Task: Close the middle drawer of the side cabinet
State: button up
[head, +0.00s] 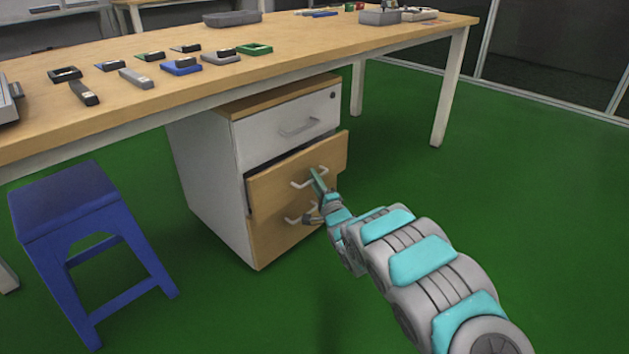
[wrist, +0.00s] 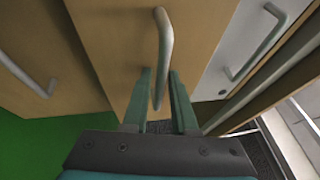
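The side cabinet (head: 205,165) stands under the table. Its middle drawer (head: 262,188) has a wooden front and stands out from the cabinet, with a dark gap above it. The middle drawer's metal handle (head: 300,184) also shows in the wrist view (wrist: 164,42). My gripper (head: 315,198) is at this handle. In the wrist view my gripper (wrist: 161,78) has its two fingers apart, with the handle's end between them and gaps at the sides. The white top drawer (head: 275,130) looks shut. The wooden bottom drawer (head: 275,232) sits behind the middle front and looks shut.
A blue stool (head: 70,205) stands left of the cabinet. The wooden table (head: 310,45) holds several small devices, a grey tray (head: 232,18) and tools. A table leg (head: 450,90) stands to the right. The green floor (head: 540,190) is clear at the right.

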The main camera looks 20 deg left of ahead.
grip_shut()
dwell(1.4)
